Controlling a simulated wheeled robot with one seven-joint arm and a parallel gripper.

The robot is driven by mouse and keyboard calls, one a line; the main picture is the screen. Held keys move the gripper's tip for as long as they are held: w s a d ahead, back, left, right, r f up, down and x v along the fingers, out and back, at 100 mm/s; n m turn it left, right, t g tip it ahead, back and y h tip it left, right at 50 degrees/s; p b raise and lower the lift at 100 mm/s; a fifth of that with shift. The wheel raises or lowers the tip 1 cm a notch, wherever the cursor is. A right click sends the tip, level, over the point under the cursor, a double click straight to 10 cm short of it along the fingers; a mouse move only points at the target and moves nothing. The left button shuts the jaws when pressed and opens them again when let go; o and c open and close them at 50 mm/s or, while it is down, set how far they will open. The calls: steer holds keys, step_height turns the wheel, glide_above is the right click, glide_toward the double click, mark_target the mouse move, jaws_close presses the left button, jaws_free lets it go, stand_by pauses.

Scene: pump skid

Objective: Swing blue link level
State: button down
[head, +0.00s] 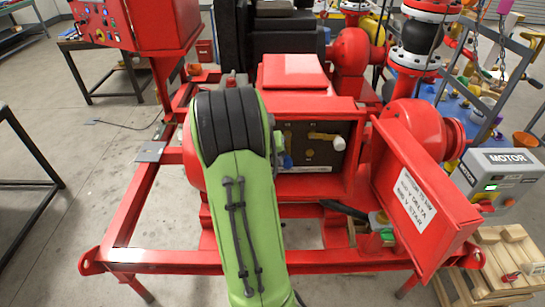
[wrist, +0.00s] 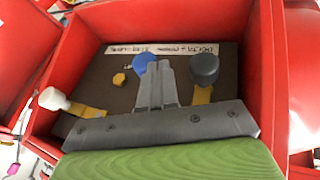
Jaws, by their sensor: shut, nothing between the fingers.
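The blue link shows as a round blue knob (wrist: 146,66) on the dark board (wrist: 115,75) inside the red terminal box. Its bar is hidden behind my fingers, so I cannot tell its angle. The blue knob also shows in the head view (head: 288,161), beside my green arm. My gripper (wrist: 160,68) is shut and empty, its fingertips overlapping the knob's right edge in the wrist view. I cannot tell whether they touch it. A white knob (wrist: 53,98) and a dark grey knob (wrist: 204,68) sit on brass-yellow bars to either side.
The red box wall (wrist: 270,75) closes in around my gripper. A bare brass nut (wrist: 119,79) sits left of the blue knob. A printed label strip runs along the board's edge. The open red cover (head: 425,200) with a white sign stands right of the box.

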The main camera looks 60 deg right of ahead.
steer(key=shift+s+f+g+h, duration=0.1)
steer(key=shift+g+h, duration=0.2)
steer(key=shift+g, duration=0.2)
steer(key=g+h, duration=0.1)
steer(key=g, duration=0.1)
steer(key=s+d+f+n+g+h+b, duration=0.1)
steer(key=shift+s+g+h, duration=0.3)
steer(key=shift+g, duration=0.1)
steer(key=shift+s+d, duration=0.1)
steer(key=shift+s, duration=0.15)
steer(key=s+g+h+b, duration=0.1)
steer(key=s+d+r+n+g+h+b, duration=0.1)
steer(key=g, duration=0.1)
steer(key=s+d+r+g+h+b, duration=0.1)
steer(key=s, duration=0.1)
steer(key=shift+s+n+g+h, duration=0.1)
steer(key=shift+n+g+h, duration=0.2)
steer(key=shift+g, duration=0.1)
stand_by(0.4)
stand_by(0.3)
